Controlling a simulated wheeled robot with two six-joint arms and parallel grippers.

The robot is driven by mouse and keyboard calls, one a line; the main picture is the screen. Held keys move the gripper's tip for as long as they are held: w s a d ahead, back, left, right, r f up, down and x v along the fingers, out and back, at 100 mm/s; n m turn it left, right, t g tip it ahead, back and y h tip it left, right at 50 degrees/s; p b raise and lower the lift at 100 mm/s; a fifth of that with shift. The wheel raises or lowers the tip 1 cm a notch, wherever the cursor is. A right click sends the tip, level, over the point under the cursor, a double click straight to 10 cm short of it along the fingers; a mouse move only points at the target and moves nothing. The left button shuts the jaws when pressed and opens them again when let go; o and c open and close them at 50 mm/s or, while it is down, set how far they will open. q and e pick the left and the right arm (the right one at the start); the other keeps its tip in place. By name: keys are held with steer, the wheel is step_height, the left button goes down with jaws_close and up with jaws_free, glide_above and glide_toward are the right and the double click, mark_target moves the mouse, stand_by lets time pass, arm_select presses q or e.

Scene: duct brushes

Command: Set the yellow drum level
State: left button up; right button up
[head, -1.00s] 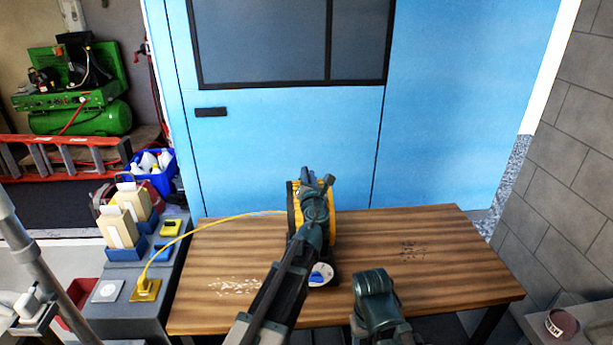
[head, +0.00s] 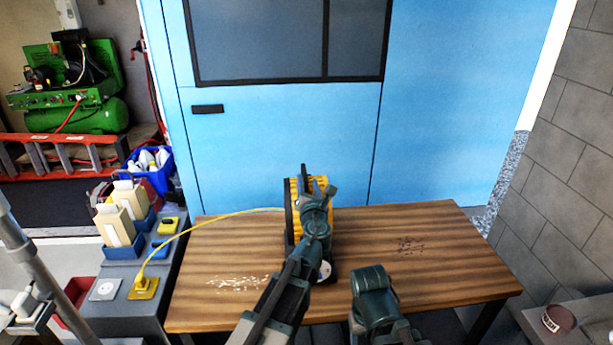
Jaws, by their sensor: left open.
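The yellow drum (head: 294,196) stands at the back middle of the wooden table (head: 440,265), with a ribbed yellow face and a dark left edge. My left arm and gripper hide much of it, so I cannot tell whether it is level. My left gripper (head: 316,183) is open, in front of the drum's upper part. I cannot tell whether it touches the drum. A yellow cable (head: 215,219) runs from the drum's left side to a yellow plug box (head: 144,288). My right arm is low at the front middle, and its fingers do not show.
A white round piece (head: 325,271) shows partly behind my left arm. A grey side bench (head: 122,315) at left holds cartons (head: 117,227) and a yellow device (head: 168,226). Blue doors (head: 290,140) stand behind.

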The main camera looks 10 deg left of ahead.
arm_select(q)
steer(key=v, duration=0.8)
steer(key=shift+w, duration=0.1)
steer(key=s+a+f+n+g+y+p, duration=0.1)
steer(key=s+a+f+n+g+p, duration=0.25)
steer(key=n, duration=0.65)
steer(key=s+f+n+g+p, duration=0.3)
steer(key=s+n+g, duration=0.25)
steer(key=n, duration=0.55)
steer(key=s+d+f+n+g+h+p, duration=0.2)
steer(key=s+d+n+g, duration=0.2)
steer(key=s+n, duration=0.2)
steer(key=s+d+f+n+g+h+p, duration=0.2)
steer(key=s+d+n+g, duration=0.2)
steer(key=s+n, duration=0.3)
steer(key=s+d, duration=0.1)
steer(key=s, duration=0.1)
steer(key=shift+s+d+f+g+h, duration=0.2)
steer(key=shift+s+g+h, duration=0.1)
steer(key=shift+s+h, duration=0.1)
steer(key=shift+a, duration=0.1)
